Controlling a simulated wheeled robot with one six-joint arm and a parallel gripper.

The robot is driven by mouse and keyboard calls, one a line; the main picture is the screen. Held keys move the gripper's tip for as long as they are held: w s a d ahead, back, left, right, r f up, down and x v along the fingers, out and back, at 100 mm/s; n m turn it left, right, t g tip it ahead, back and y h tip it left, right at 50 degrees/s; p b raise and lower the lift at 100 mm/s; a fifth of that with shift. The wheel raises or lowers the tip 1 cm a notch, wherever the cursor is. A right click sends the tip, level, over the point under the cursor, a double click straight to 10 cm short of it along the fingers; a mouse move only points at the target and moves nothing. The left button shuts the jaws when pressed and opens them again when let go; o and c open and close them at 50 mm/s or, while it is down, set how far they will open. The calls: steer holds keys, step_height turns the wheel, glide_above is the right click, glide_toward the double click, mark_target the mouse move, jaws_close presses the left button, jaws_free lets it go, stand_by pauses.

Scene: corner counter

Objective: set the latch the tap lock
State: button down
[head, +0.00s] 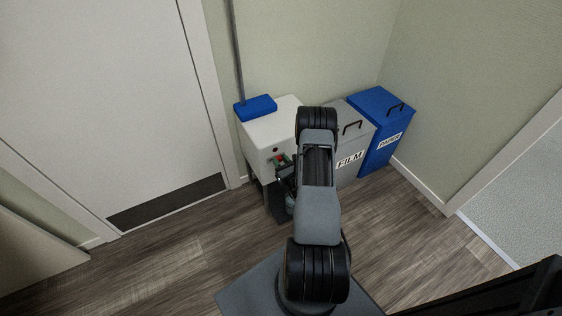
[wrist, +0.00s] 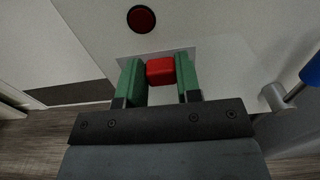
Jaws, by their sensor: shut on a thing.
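The tap lock's latch appears to be a small red block (wrist: 160,71) at a pale plate on the front of the white cabinet (head: 268,132). My gripper (wrist: 160,82) has green fingers, one on each side of the red block, and is shut on it. In the head view my gripper (head: 281,160) is at the cabinet's front, and my arm partly hides it. A dark red round button (wrist: 141,19) is above the block. It shows as a red dot in the head view (head: 276,150).
A grey fitting (wrist: 276,97) with a blue end (wrist: 312,70) is right of my gripper. A blue box (head: 256,107) sits on the cabinet. A grey FILM bin (head: 352,135) and a blue PAPER bin (head: 378,120) stand to the right. A door (head: 105,110) is left; floor between is clear.

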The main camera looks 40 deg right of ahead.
steer(key=shift+s+d+b, duration=0.15)
steer(key=shift+d+b, duration=0.2)
steer(key=shift+d, duration=0.75)
steer(key=c, duration=0.8)
jaws_free()
steer(key=shift+s, duration=0.15)
steer(key=s+a+p, duration=0.2)
steer(key=s, duration=1.1)
steer(key=shift+s, duration=0.25)
